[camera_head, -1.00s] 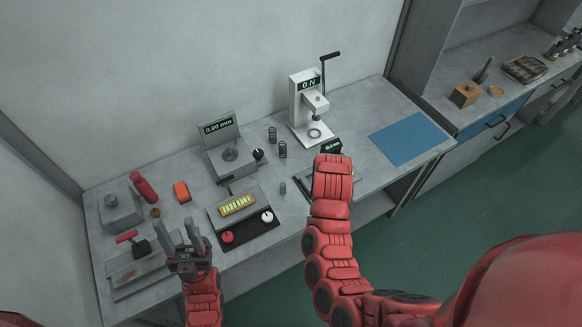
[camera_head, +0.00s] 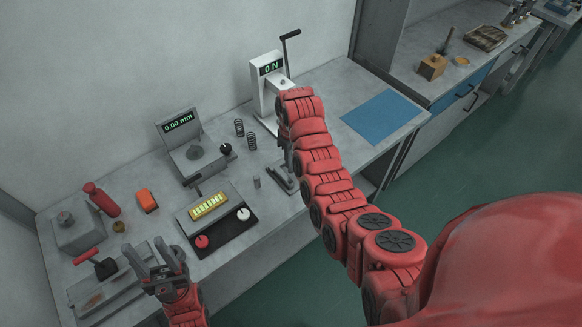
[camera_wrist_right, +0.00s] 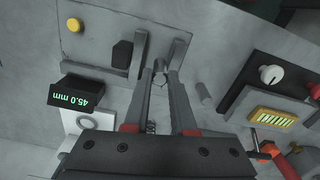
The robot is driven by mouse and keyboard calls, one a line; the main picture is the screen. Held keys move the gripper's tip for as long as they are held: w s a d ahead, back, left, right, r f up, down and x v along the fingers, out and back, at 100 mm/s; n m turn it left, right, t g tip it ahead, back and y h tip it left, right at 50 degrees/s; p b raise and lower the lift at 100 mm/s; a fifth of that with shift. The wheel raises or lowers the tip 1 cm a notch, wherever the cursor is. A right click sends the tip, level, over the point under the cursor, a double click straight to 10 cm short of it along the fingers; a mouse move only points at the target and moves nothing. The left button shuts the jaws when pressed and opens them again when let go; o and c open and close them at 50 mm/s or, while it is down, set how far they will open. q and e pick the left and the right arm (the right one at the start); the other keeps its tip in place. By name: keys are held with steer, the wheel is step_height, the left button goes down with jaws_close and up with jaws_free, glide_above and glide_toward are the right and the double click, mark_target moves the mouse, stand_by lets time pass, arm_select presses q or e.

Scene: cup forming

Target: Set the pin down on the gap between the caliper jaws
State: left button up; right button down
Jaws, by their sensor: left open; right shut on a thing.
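The caliper (camera_head: 282,181) lies on the bench, partly hidden by my right arm in the head view. In the right wrist view its grey plate (camera_wrist_right: 98,22) carries a dark block (camera_wrist_right: 122,54), a yellow knob and a display (camera_wrist_right: 86,96) reading 45.0 mm. My right gripper (camera_wrist_right: 161,75) is shut on a small pin (camera_wrist_right: 160,79), mostly hidden between the fingertips, which show beside the plate's edge. I cannot tell the pin's height or whether it touches the caliper. My left gripper (camera_head: 152,252) is open and empty at the front left.
Behind are two springs (camera_head: 245,134), a 0.00 mm gauge (camera_head: 195,152) and a 0 N press (camera_head: 258,90). A blue mat (camera_head: 381,117) lies clear at right.

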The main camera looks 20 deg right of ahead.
steer(key=shift+w+d, duration=0.1)
steer(key=shift+w, duration=0.25)
steer(key=shift+w, duration=0.1)
steer(key=shift+f+p, duration=0.85)
steer(key=shift+p, duration=0.05)
steer(key=shift+f, duration=1)
steer(key=c, duration=0.7)
jaws_free()
steer(key=shift+c, duration=0.2)
